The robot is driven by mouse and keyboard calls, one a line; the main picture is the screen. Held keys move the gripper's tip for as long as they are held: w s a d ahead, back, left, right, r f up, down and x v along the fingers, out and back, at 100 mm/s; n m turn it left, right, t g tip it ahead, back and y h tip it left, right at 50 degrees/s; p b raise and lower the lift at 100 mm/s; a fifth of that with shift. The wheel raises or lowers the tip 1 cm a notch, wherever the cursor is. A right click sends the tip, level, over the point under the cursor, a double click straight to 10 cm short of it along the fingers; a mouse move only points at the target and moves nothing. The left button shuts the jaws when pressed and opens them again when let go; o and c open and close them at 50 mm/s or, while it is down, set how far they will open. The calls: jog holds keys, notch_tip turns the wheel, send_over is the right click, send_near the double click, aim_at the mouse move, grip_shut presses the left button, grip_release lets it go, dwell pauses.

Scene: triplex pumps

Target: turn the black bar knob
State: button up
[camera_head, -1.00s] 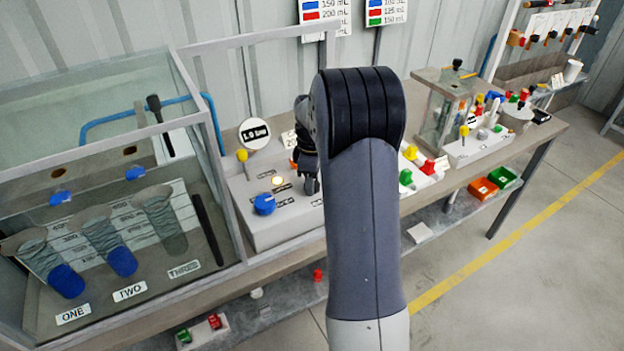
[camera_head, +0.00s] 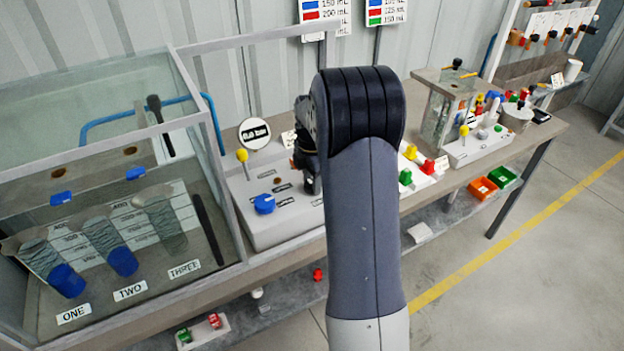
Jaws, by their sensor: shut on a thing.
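My gripper (camera_head: 312,186) is partly hidden behind my own arm. It points down at the right part of the grey control box (camera_head: 262,237), close to its top. It is shut on the black bar knob, which the gripper and arm hide from view. To the left on the same box are a blue knob (camera_head: 264,204), a yellow-topped lever (camera_head: 242,156) and a small dark lamp (camera_head: 278,180). A round gauge sign (camera_head: 254,133) behind the box appears to read 0.0 bar.
Coloured valves (camera_head: 406,177) and a second glass tank (camera_head: 440,115) stand to the right on the bench. Floor is clear at the right.

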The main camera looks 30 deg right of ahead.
dwell(0.5)
jog(key=o, duration=1)
notch_tip(320, 180, up, 11)
jog(key=shift+f+b, duration=0.1)
jog(key=shift+b, duration=0.35)
notch_tip(320, 180, down, 11)
jog(key=shift+r+p, duration=0.1)
jog(key=shift+p, duration=0.35)
